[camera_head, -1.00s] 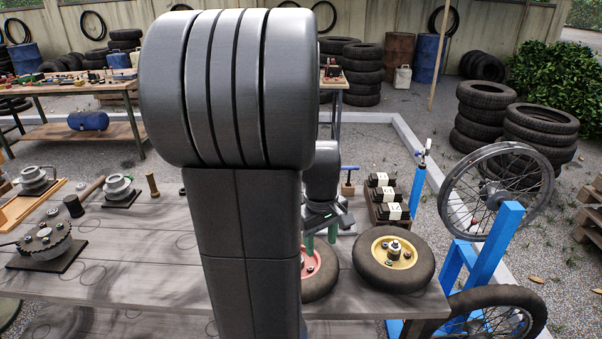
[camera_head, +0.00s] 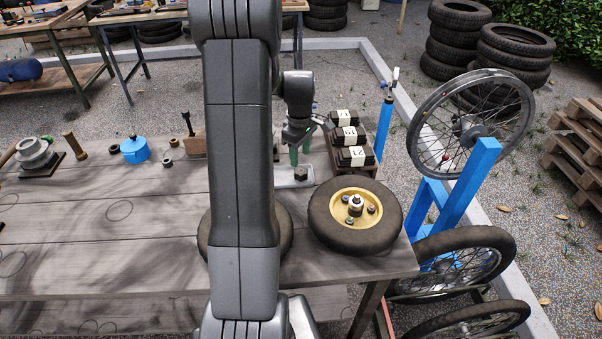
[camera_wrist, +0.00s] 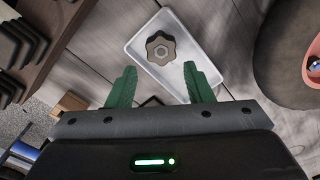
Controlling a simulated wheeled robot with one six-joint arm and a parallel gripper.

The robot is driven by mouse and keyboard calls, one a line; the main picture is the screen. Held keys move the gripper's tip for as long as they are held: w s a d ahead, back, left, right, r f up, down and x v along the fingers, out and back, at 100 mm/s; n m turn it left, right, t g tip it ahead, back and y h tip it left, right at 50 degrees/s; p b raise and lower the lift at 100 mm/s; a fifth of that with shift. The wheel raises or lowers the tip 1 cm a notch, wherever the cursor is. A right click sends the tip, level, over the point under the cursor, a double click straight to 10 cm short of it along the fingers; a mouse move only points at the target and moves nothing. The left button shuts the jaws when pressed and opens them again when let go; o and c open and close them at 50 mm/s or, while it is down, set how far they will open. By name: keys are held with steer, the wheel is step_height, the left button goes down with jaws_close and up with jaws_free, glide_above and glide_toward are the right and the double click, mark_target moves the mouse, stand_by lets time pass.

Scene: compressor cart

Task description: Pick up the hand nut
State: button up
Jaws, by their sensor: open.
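The hand nut (camera_wrist: 160,48) is a dark grey-brown lobed knob with a lighter hexagonal centre. It lies in a shallow white tray (camera_wrist: 183,26) on the wooden bench. In the head view the small nut (camera_head: 301,173) shows in the white tray (camera_head: 284,182), partly behind my arm. My gripper (camera_wrist: 160,70) is open, its two green fingers apart with nothing between them. In the wrist view the nut appears just beyond the fingertips, roughly centred between them. In the head view my gripper (camera_head: 300,153) is at the tray's far side; its exact height is hard to tell.
A wheel with a yellow hub (camera_head: 355,215) lies right of the tray. Another wheel (camera_head: 286,232) is mostly hidden behind my arm. A wooden crate of black boxes with white labels (camera_head: 350,137) stands behind the tray. A blue stand (camera_head: 470,170) rises beyond the bench's right end.

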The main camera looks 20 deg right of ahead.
mark_target(299, 169)
steer(key=shift+a+f, duration=0.1)
steer(key=shift+f, duration=3.1)
steer(key=shift+c, duration=0.5)
steer(key=c, duration=0.5)
step_height(299, 169, up, 10)
steer(key=s+d+r+m+p, duration=0.1)
steer(key=s+d+r+p, duration=0.1)
steer(key=s, duration=0.5)
steer(key=s+d+r+m+p, duration=0.2)
steer(key=s+r, duration=0.1)
steer(key=s, duration=0.3)
steer(key=s+d+r+m+p, duration=0.1)
steer(key=s+d+r+p, duration=0.1)
steer(key=s, duration=0.5)
steer(key=shift+s+d+r+m+p, duration=0.3)
steer(key=shift+s+d+r+p, duration=0.05)
steer(key=shift+d+r+p, duration=0.1)
